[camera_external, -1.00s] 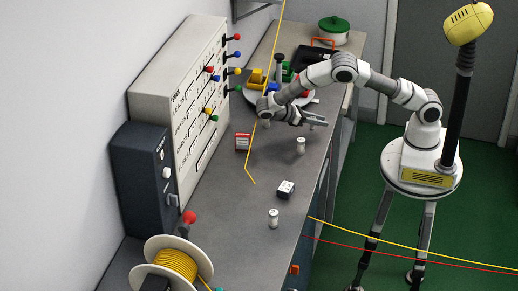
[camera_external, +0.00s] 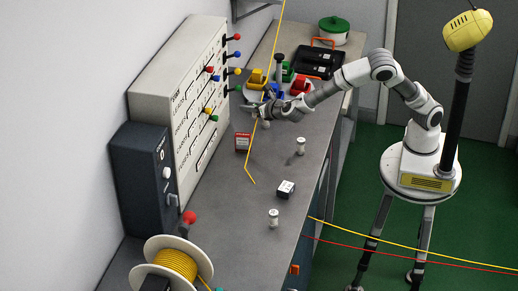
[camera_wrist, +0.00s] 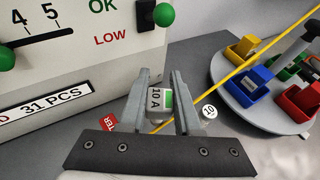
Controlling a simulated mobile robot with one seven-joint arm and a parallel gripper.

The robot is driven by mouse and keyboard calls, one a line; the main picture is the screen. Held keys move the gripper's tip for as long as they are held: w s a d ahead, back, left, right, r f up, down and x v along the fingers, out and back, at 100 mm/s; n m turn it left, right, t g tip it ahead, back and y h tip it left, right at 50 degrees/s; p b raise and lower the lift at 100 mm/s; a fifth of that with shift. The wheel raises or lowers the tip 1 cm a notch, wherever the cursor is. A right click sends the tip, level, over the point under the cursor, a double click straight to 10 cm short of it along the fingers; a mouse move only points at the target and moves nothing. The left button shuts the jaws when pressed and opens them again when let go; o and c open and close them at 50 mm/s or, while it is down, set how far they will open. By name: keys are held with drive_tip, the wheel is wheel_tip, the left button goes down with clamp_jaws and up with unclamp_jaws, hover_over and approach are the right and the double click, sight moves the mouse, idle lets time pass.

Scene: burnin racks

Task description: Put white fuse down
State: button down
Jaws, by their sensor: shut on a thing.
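My gripper (camera_external: 246,106) is over the far part of the bench, close to the grey-white panel, with its fingers pointing left towards it. In the wrist view my gripper (camera_wrist: 158,95) is shut on a white fuse (camera_wrist: 156,102) marked 10 A with a green band. This fuse is hard to make out in the external view. Another white fuse (camera_external: 266,123) stands on the bench just below the gripper; a round white top marked 10 (camera_wrist: 209,111) shows right of the fingers. Two more white fuses stand upright nearer, one mid-bench (camera_external: 300,146) and one in front (camera_external: 273,218).
The panel (camera_external: 165,95) with coloured knobs runs along the left. A round turntable (camera_wrist: 240,110) with coloured bins is right of the gripper. A yellow cord (camera_external: 249,165) crosses the bench.

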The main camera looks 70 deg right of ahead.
drive_tip(key=a+n+t+y, duration=0.1)
drive_tip(key=a+n+y, duration=0.1)
drive_tip(key=a, duration=0.1)
drive_tip(key=p, duration=0.1)
hover_over(230, 162)
wheel_tip(230, 162, down, 6)
drive_tip(key=shift+f, duration=2.2)
drive_tip(key=shift+f+b, duration=0.25)
drive_tip(key=shift+b, duration=0.15)
drive_tip(key=c, duration=0.6)
unclamp_jaws()
drive_tip(key=shift+r, duration=0.15)
